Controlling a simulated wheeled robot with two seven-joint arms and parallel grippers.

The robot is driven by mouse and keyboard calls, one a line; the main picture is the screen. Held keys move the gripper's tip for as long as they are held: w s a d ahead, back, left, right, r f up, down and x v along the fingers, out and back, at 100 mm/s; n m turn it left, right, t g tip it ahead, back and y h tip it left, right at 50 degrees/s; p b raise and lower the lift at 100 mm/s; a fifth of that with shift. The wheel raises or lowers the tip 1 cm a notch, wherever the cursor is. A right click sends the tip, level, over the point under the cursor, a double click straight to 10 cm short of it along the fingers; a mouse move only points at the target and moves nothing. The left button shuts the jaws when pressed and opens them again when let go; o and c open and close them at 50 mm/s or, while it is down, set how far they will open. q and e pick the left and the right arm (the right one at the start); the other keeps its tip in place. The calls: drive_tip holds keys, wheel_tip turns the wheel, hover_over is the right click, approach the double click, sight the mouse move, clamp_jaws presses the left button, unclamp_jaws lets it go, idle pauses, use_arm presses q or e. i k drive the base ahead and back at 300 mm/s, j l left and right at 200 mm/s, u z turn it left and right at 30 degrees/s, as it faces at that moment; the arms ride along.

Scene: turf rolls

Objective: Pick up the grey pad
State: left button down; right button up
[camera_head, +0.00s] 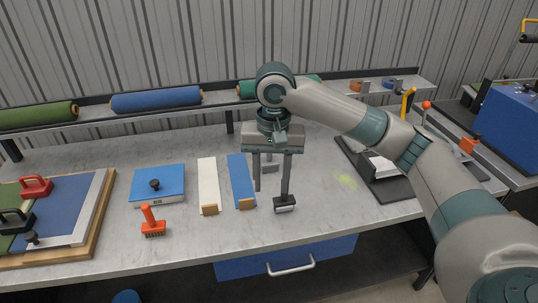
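My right gripper (272,198) hangs pointing down over the middle of the table, just right of a blue strip. Its two fingers are apart, so it is open. A dark grey block (285,204) shows at the lower end of the nearer finger; I cannot tell whether it is the fingertip or a separate thing. A small grey piece (270,168) shows between the fingers, partly hidden. I cannot clearly make out which thing is the grey pad. My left gripper is not in view.
A white strip (208,180) and the blue strip (240,177) lie left of the gripper. A black tray (396,190) stands right. Turf rolls line the back shelf. The front table is clear.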

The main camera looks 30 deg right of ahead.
sight(270, 163)
drive_tip(key=i+l, duration=0.35)
drive_tip(key=i, duration=0.15)
drive_tip(key=i+l, duration=0.4)
drive_tip(key=i, duration=0.1)
